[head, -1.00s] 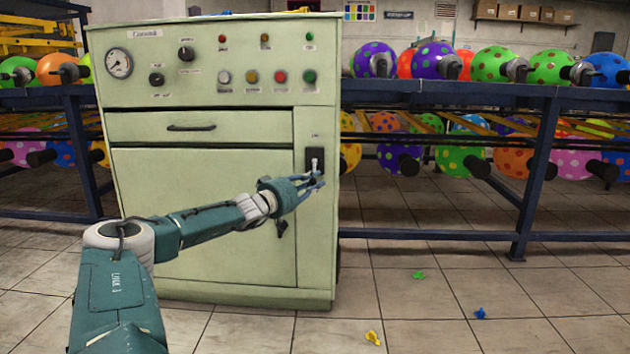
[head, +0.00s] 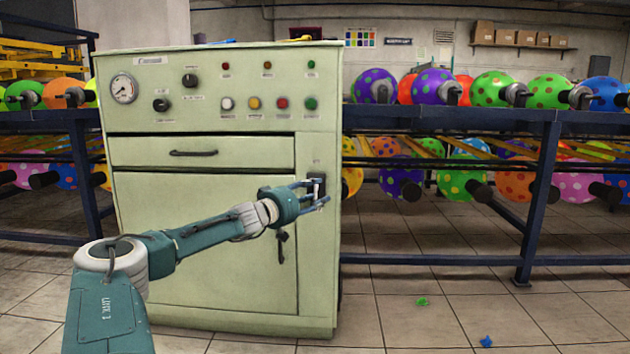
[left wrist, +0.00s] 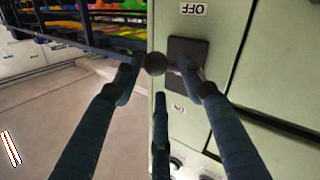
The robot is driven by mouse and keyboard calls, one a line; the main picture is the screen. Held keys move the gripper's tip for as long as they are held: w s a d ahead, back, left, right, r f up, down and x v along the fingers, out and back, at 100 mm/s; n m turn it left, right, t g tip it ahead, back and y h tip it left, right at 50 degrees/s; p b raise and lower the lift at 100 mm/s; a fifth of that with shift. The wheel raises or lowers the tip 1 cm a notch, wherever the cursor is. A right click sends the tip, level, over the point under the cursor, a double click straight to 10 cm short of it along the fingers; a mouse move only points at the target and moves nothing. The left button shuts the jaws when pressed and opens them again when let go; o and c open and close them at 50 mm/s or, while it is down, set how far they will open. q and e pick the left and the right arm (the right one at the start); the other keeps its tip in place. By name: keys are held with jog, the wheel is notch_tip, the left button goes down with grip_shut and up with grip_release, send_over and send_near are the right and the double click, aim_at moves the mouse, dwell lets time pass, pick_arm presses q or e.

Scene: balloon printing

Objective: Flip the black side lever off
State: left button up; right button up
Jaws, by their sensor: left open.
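The black side lever's dark plate (head: 317,186) is on the right part of the pale green cabinet's front. In the left wrist view the dark plate (left wrist: 187,52) lies between an upside-down OFF label (left wrist: 193,9) and another label (left wrist: 179,108). The lever's round dark knob (left wrist: 155,64) sticks out between my left gripper's fingertips. My left gripper (head: 318,194) is open at the lever in the head view; its fingers (left wrist: 157,75) are spread around the knob in the wrist view. I cannot tell whether they touch it. The lever is mostly hidden in the head view. My right gripper is out of view.
The cabinet (head: 200,250) has a gauge, buttons and a drawer above, and a dark handle (head: 281,245) below the gripper. A blue rack (head: 450,122) of balloons stands to the right. The tiled floor in front of it holds small green (head: 422,302) and blue (head: 486,341) pieces.

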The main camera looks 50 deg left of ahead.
aim_at(315, 200)
pick_arm(q)
jog(key=r, duration=0.5)
jog(key=shift+d+r, duration=0.2)
jog(key=shift+r, duration=0.15)
